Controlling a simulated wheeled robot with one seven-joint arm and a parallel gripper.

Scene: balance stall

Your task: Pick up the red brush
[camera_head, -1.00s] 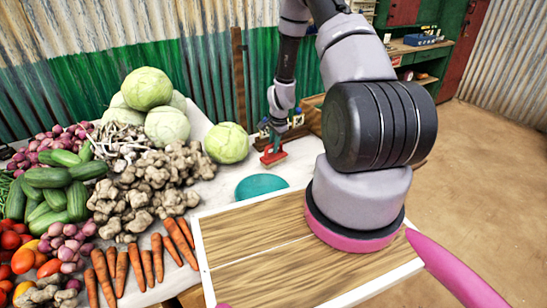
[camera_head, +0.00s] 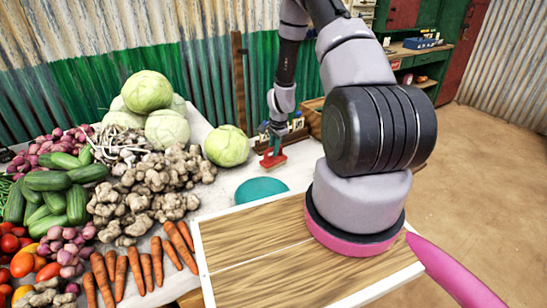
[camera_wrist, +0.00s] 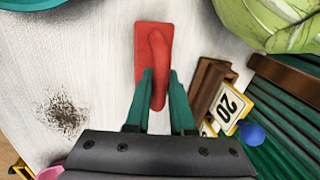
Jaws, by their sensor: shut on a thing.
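The red brush (camera_head: 274,161) is at the far side of the white table, beyond the teal round thing. In the wrist view the red brush (camera_wrist: 152,40) lies lengthwise, pointing away from me. My gripper (camera_head: 271,148) is above it, with its two green fingers (camera_wrist: 160,80) on either side of the brush's raised handle. The gripper is shut on the brush. I cannot tell whether the brush touches the tabletop. Its underside is hidden.
A cabbage (camera_head: 227,146) sits left of the brush, and a teal round thing (camera_head: 261,189) is in front. A number card (camera_wrist: 231,107) on a brown holder stands close to the right finger. Vegetables cover the table's left; a wooden board (camera_head: 250,245) is nearer me.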

